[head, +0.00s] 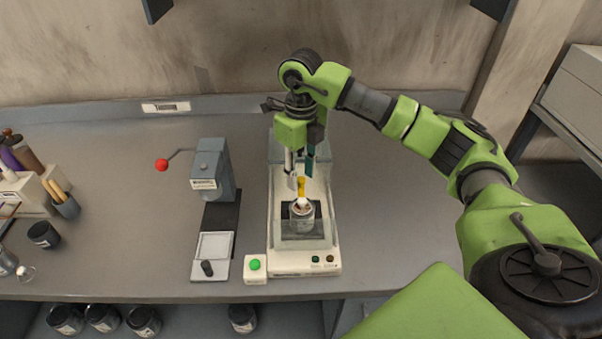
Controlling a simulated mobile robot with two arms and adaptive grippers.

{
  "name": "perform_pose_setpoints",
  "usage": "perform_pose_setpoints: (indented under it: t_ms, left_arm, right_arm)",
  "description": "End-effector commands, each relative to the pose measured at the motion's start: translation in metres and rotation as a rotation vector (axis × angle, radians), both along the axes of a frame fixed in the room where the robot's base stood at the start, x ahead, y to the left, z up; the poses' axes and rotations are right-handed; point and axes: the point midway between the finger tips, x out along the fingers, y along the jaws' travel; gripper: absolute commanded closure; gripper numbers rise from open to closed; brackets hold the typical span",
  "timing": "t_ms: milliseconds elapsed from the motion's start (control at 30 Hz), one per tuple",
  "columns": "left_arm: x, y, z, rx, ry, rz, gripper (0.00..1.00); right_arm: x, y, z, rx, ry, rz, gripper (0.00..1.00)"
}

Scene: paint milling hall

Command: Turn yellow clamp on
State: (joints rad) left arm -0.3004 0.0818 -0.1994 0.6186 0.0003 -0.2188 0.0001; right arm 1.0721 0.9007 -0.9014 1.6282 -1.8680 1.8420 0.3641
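The yellow clamp (301,186) is small and stands above a metal can (302,217) inside the white milling machine (305,258). The can has a whitish top and sits within the machine's clear guard. My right gripper (300,180) hangs down from the green wrist, with its fingers on or just behind the clamp. I cannot tell whether the fingers touch the clamp, or how far apart they are. My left gripper is not in view.
Left of the machine stand a grey press (211,170) with a red-knobbed lever (162,165) and a box with a green button (255,265). Jars and a brush holder (66,206) are at the far left. The bench right of the machine is clear.

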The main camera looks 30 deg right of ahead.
Motion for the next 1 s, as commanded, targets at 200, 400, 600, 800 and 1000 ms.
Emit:
perform_pose_setpoints:
  t_ms: [200,400,600,800,1000]
  left_arm:
    - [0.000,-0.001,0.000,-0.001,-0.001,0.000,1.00]
    - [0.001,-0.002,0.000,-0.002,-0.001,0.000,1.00]
    - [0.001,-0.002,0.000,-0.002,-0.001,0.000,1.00]
    - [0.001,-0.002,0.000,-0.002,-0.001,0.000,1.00]
    - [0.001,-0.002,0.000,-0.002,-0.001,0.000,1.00]
  right_arm:
    - [0.002,0.001,0.039,0.002,-0.008,0.000,0.67]
    - [0.001,0.000,0.085,0.000,-0.007,-0.002,0.67]
    - [0.001,0.000,0.108,-0.001,-0.004,0.000,0.67]
    - [0.000,0.000,0.116,0.000,-0.003,-0.001,0.67]
    - [0.000,0.000,0.116,0.000,-0.002,-0.001,0.67]
